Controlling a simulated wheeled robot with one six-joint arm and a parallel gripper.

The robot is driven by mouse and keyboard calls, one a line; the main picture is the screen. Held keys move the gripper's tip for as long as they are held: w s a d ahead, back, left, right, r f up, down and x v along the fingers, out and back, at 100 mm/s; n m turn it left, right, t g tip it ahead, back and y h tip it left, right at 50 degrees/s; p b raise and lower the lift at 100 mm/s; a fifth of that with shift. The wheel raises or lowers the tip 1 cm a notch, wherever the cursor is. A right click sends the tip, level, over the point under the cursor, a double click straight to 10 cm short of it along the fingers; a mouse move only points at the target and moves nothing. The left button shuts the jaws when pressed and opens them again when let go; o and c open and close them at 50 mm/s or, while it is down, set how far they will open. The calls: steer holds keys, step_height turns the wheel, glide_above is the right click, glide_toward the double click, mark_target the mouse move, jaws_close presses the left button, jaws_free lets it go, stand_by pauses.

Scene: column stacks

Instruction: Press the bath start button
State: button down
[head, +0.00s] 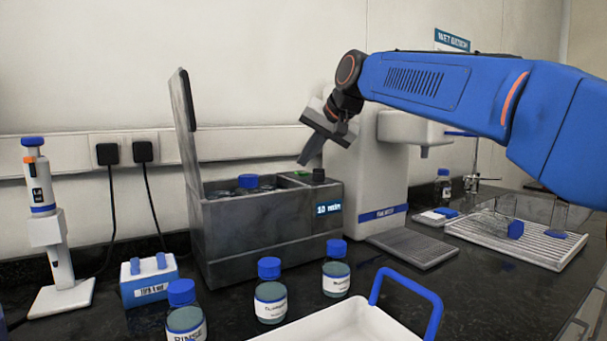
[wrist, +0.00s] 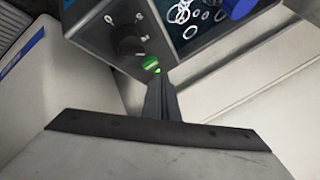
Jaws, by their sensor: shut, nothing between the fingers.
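The bath (head: 265,238) is a grey box with its lid (head: 184,125) standing open and a "10 min" display (head: 328,208) on its front. The green start button (head: 302,173) sits on the bath's top panel at the right, beside a black knob (head: 318,175). My gripper (head: 303,162) is shut and empty, pointing down close above the button. In the wrist view the tips of the shut fingers (wrist: 158,77) lie right beside the green button (wrist: 151,63) and partly cover it. I cannot tell whether they touch it.
A blue-capped bottle (head: 248,182) stands inside the open bath. A white dispenser (head: 375,180) stands close behind and right of the bath. Several blue-capped bottles (head: 270,295) and a white tray with a blue handle (head: 345,325) are in front. A pipette on a stand (head: 48,225) is at left.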

mark_target(307, 177)
steer(key=shift+r, duration=0.1)
steer(key=shift+r, duration=2.45)
steer(key=shift+s, duration=0.1)
